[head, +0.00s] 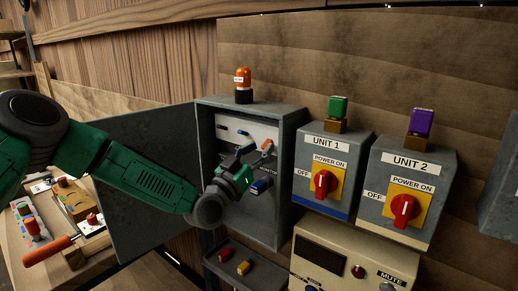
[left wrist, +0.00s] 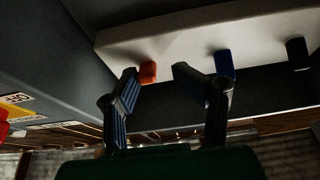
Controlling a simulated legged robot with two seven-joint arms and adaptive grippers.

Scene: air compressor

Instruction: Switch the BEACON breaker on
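An open grey breaker cabinet (head: 278,220) holds a white panel (head: 228,133), which also shows in the left wrist view (left wrist: 185,45). An orange-red switch (left wrist: 147,72), a blue switch (left wrist: 224,63) and a black switch (left wrist: 297,52) stick out of the panel. The orange-red switch (head: 267,145) and a blue one (head: 262,186) also show in the head view. I cannot read which label says BEACON. My left gripper (head: 246,162) is open inside the cabinet, its fingers spread near the orange-red switch; contact is unclear. The right finger partly overlaps the blue switch. My right gripper is not in view.
The cabinet door (head: 145,200) hangs open to the left. An orange beacon lamp (head: 243,85) stands on top. UNIT 1 (head: 325,170) and UNIT 2 (head: 405,190) boxes with red knobs are to the right. Below are a dark tray (head: 235,285) and a beige MUTE box (head: 340,240).

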